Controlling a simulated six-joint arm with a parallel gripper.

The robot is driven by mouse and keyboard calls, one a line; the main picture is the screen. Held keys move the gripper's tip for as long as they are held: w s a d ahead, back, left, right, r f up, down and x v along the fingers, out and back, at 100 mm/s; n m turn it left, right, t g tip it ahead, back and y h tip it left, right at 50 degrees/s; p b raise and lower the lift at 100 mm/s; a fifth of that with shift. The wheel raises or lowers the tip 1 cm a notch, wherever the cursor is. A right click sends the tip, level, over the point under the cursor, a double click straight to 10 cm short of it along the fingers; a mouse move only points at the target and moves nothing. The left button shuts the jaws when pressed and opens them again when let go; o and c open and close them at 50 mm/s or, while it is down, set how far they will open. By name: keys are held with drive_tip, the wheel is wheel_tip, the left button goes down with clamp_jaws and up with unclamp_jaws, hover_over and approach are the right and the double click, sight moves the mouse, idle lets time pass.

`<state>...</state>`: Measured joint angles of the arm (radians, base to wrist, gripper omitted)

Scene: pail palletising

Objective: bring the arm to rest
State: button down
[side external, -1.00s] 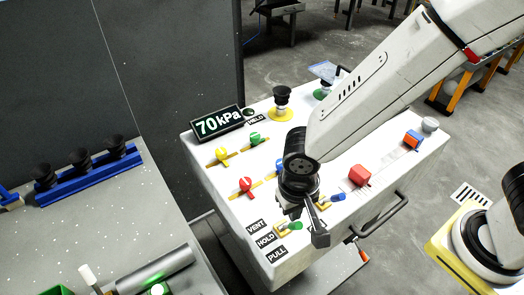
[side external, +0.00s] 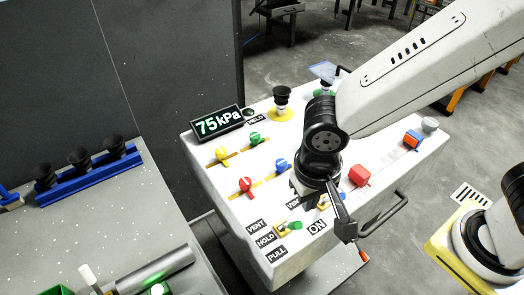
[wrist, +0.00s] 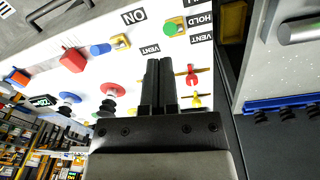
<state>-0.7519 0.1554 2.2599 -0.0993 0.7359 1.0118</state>
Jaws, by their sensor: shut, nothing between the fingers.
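My gripper (side external: 346,230) hangs over the front right part of the white console (side external: 300,255), its fingers pointing down. In the wrist view the two black fingers (wrist: 160,66) are together with nothing between them. The fingers appear in front of the console top there, apart from the levers. The side view does not clearly show how high the tips are above the console.
The console carries a display (side external: 217,123) reading 75 kPa, a red lever (side external: 245,184), a blue lever (side external: 281,166), a green lever (side external: 293,227) and a red block (side external: 359,175). A handle (side external: 388,215) sticks out in front. A blue rack (side external: 90,178) with black cups stands left.

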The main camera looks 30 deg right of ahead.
drive_tip(key=shift+s+r, duration=0.7)
drive_tip(key=shift+s, duration=0.2)
drive_tip(key=shift+w, duration=0.1)
drive_tip(key=w+d+f+n+t, duration=0.1)
drive_tip(key=w+d, duration=0.1)
drive_tip(key=d, duration=0.8)
drive_tip(key=w+d+f+n+t, duration=0.1)
drive_tip(key=w+d+f, duration=0.1)
drive_tip(key=d, duration=0.9)
drive_tip(key=shift+w+d+f+y, duration=0.25)
drive_tip(key=shift+w+y, duration=0.05)
drive_tip(key=shift+w, duration=0.3)
